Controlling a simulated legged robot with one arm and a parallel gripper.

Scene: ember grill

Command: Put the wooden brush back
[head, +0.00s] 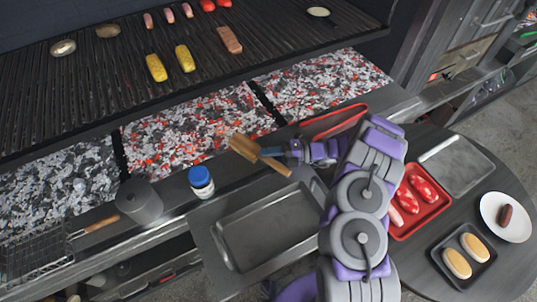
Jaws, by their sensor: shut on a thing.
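The wooden brush (244,148) shows in the head view, held over the ledge in front of the ember bed. Its wide head is at the left and its thin handle slants down to the right. My gripper (272,153) is shut on the brush from the right. The fingers hide part of the brush, and the exact grip spot is hard to make out. My purple and grey arm reaches up from the bottom and hides part of the counter.
A blue-and-white jar (201,182) and a grey pot (139,201) stand on the ledge. An empty metal tray (222,243) lies below the brush. A red tray (445,205) of meat is right of my arm. Glowing embers (190,127) lie behind.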

